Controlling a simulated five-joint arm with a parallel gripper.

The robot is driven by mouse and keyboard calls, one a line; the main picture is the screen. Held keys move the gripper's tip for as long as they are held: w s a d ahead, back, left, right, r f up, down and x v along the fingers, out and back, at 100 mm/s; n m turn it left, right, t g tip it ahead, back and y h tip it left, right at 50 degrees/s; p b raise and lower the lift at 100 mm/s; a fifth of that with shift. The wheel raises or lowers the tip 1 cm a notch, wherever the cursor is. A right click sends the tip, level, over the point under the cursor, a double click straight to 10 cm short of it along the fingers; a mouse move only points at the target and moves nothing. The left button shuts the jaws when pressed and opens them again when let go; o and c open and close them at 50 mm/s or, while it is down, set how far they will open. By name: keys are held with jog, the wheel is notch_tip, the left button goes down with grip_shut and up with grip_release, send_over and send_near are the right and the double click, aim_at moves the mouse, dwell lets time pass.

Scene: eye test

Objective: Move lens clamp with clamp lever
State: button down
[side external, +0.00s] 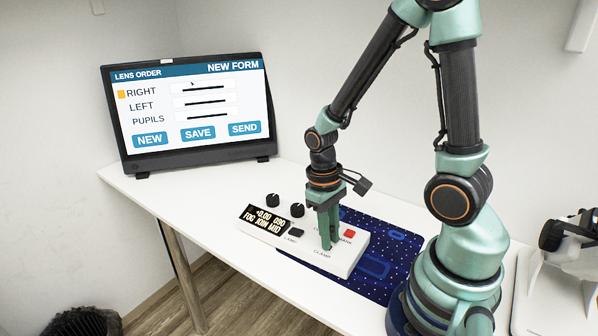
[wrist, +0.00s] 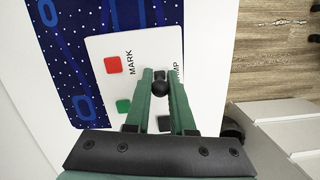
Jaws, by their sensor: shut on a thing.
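The clamp lever (wrist: 159,88) shows in the wrist view as a black ball knob between my gripper's green fingers. My gripper (wrist: 161,78) is shut on it, pointing down at the white control box (wrist: 99,52). The lever's direction is hard to tell. I cannot make out a lens held in a clamp.
The box bears a red MARK button (side external: 349,233), a green button (wrist: 123,106), black knobs (side external: 271,200) and a lit display (side external: 265,220). A LENS ORDER screen (side external: 190,108) stands on the white table's left.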

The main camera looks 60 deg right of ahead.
dwell(0.3)
jog(key=c, duration=0.8)
grip_release()
jog(key=shift+r, duration=0.1)
jog(key=r, duration=0.4)
jog(key=w+r, duration=0.1)
jog(key=r, duration=0.6)
jog(key=shift+w+d+r, duration=0.1)
jog(key=shift+w+r, duration=0.15)
jog(key=shift+r, duration=0.15)
